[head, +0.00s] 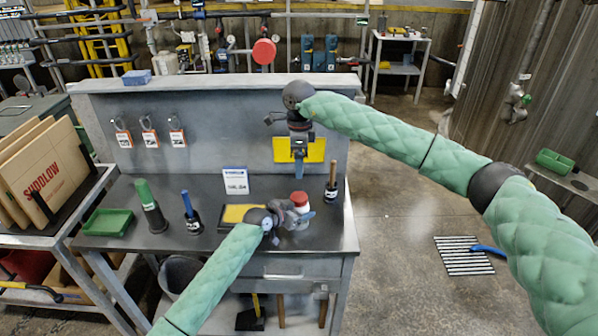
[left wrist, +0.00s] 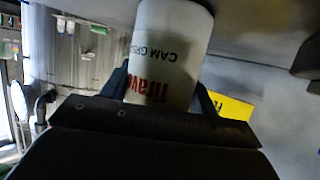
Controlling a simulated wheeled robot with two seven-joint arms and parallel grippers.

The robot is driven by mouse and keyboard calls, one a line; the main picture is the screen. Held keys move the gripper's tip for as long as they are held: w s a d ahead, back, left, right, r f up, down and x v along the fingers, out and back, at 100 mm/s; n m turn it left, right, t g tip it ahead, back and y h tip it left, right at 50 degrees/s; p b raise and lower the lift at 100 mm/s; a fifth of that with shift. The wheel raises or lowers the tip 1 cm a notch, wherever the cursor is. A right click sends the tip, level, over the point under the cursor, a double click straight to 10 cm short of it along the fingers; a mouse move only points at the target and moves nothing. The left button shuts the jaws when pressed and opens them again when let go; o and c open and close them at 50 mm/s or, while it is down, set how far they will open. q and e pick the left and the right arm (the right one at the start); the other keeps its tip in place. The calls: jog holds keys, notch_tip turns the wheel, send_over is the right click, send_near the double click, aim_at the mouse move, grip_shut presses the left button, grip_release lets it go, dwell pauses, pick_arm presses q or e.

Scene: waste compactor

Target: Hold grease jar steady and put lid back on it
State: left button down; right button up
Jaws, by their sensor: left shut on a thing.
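The grease jar (head: 299,208) is white and stands upright at the front right of the grey workbench. In the left wrist view the jar (left wrist: 170,50) shows dark and red lettering. My left gripper (head: 296,217) is shut around the jar's side, a finger on each side of it. A red round top (head: 299,197) shows on the jar; I cannot tell whether it is the lid or how it sits. My right gripper (head: 299,153) points down above and behind the jar, in front of a yellow panel. Whether it is open or holds anything is unclear.
A yellow-topped dark tray (head: 236,214) lies left of the jar. A wooden-handled tool in a holder (head: 332,187) stands close on its right. A white sign (head: 235,181), a blue-handled tool (head: 190,208), a green-topped bottle (head: 148,200) and a green tray (head: 108,222) stand further left.

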jog(key=shift+r, duration=1.25)
pick_arm(q)
jog(key=shift+c, duration=1.6)
grip_release()
jog(key=shift+s+a+r+b, duration=0.1)
jog(key=shift+s+a+b, duration=0.35)
jog(key=b+v, duration=0.2)
jog(key=v, duration=0.3)
jog(key=shift+a, duration=0.1)
jog(key=shift+s+a+r, duration=0.35)
jog(key=shift+s+a, duration=0.05)
jog(key=shift+s, duration=0.1)
pick_arm(e)
jog(key=shift+f, duration=1.7)
